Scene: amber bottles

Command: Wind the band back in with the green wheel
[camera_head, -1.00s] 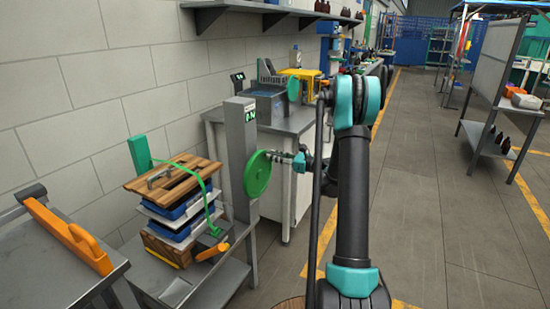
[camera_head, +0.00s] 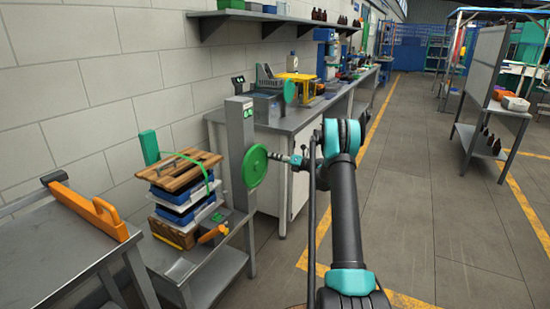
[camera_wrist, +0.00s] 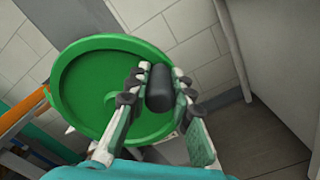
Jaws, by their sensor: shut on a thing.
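The green wheel (camera_head: 253,167) stands upright on the side of a grey post (camera_head: 239,135). In the wrist view its round face (camera_wrist: 85,85) fills the left and middle. My gripper (camera_head: 288,159) is at the wheel's right side. In the wrist view its fingers (camera_wrist: 158,78) are shut on the wheel's dark knob (camera_wrist: 159,92). The green band (camera_head: 198,164) runs from a green upright block (camera_head: 149,147) across the top of a stack and bends down its front. Its lower end is hard to make out.
The stack has wooden boards (camera_head: 178,172) over blue boxes (camera_head: 181,213) on a low grey cart. An orange lever (camera_head: 212,234) sits at its front. A grey table with an orange bar (camera_head: 90,211) is at left. A workbench (camera_head: 300,119) stands behind the post. Open floor lies right.

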